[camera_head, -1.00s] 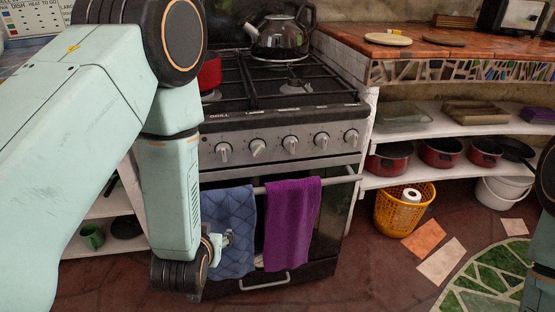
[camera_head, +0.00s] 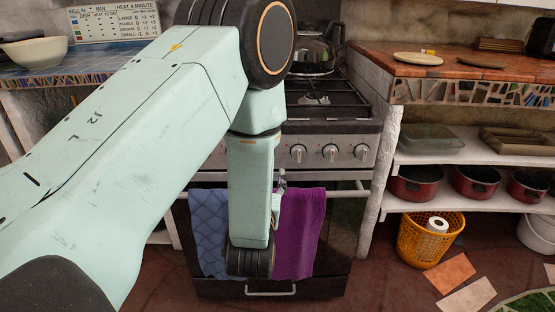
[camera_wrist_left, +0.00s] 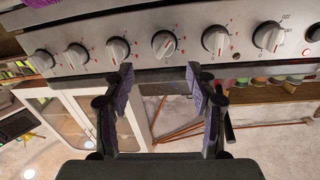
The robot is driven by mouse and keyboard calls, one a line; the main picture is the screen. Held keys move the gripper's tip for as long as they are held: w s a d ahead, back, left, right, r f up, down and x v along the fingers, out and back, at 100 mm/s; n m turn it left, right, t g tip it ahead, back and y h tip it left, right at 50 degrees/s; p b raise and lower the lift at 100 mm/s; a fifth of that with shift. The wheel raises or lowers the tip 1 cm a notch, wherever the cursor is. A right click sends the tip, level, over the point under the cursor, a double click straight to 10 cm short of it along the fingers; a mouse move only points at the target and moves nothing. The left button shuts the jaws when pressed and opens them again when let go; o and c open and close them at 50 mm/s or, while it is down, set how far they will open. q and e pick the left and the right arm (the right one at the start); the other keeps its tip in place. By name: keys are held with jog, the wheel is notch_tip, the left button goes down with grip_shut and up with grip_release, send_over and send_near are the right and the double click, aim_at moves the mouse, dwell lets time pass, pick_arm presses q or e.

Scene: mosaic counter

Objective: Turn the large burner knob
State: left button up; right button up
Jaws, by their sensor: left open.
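The stove front (camera_head: 345,139) carries a row of knobs. In the head view three show right of my left arm, including a knob (camera_head: 298,153) close beside it; the others are hidden behind the arm. In the left wrist view several knobs line the silver panel (camera_wrist_left: 190,22). My left gripper (camera_wrist_left: 161,84) is open and empty, its two dark fingers apart. One knob (camera_wrist_left: 164,43) lies just beyond the gap between the fingertips, not between them. Which knob is for the large burner cannot be told. In the head view the left gripper is mostly hidden. My right gripper is out of view.
A blue towel (camera_head: 208,230) and a purple towel (camera_head: 300,230) hang on the oven rail below the knobs. A dark kettle (camera_head: 312,52) stands on the hob. Shelves with red pots (camera_head: 416,184) and a yellow basket (camera_head: 430,238) are to the right.

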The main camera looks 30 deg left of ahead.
pick_arm(q)
jog(key=b+x, duration=0.1)
jog(key=x, duration=0.2)
jog(key=b+x, duration=0.1)
jog(key=x, duration=0.3)
jog(key=shift+s+a, duration=0.15)
jog(key=shift+a, duration=0.25)
jog(key=shift+w+a+r, duration=0.1)
jog(key=shift+w, duration=0.35)
